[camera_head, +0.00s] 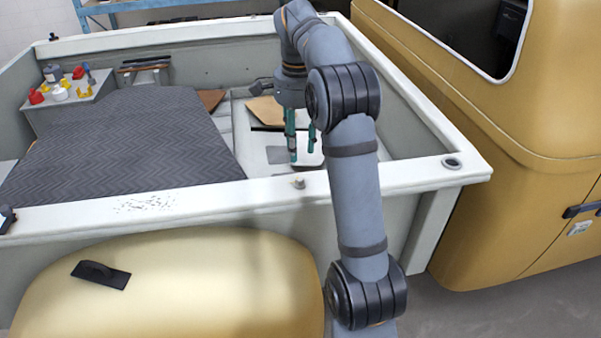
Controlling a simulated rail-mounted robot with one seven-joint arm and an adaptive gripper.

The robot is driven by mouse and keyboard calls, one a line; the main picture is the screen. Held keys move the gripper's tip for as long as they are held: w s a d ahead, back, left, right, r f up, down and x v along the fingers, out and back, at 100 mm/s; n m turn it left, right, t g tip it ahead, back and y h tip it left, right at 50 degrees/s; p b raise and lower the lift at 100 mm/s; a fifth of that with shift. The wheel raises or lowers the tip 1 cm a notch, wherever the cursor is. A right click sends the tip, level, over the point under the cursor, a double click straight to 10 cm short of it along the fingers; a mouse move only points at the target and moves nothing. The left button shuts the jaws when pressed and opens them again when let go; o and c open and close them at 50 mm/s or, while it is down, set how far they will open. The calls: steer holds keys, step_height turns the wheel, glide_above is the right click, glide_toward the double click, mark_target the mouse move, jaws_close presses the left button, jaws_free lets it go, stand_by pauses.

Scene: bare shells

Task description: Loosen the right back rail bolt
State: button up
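A small bolt (299,183) stands on top of the near white rail (225,196) of the truck bed. Another small bolt-like knob (53,36) stands on the far left corner of the rail. I cannot tell from this view which one the task calls right back. My gripper (303,154) has teal fingers pointing down, apart with nothing visible between them. It hangs over the bed, just beyond the near rail and its bolt in the picture, not visibly touching the bolt.
A dark patterned mat (135,150) covers the left of the bed. A grey box (68,107) holds red and yellow items. Flat panels (267,111) lie beyond the gripper. The yellow cab (530,170) bounds the right.

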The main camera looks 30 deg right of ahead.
mark_target(298, 179)
step_height(298, 179, down, 10)
steer(key=shift+r+b, duration=0.1)
steer(key=shift+b, duration=0.8)
steer(key=shift+c, duration=1.4)
jaws_close()
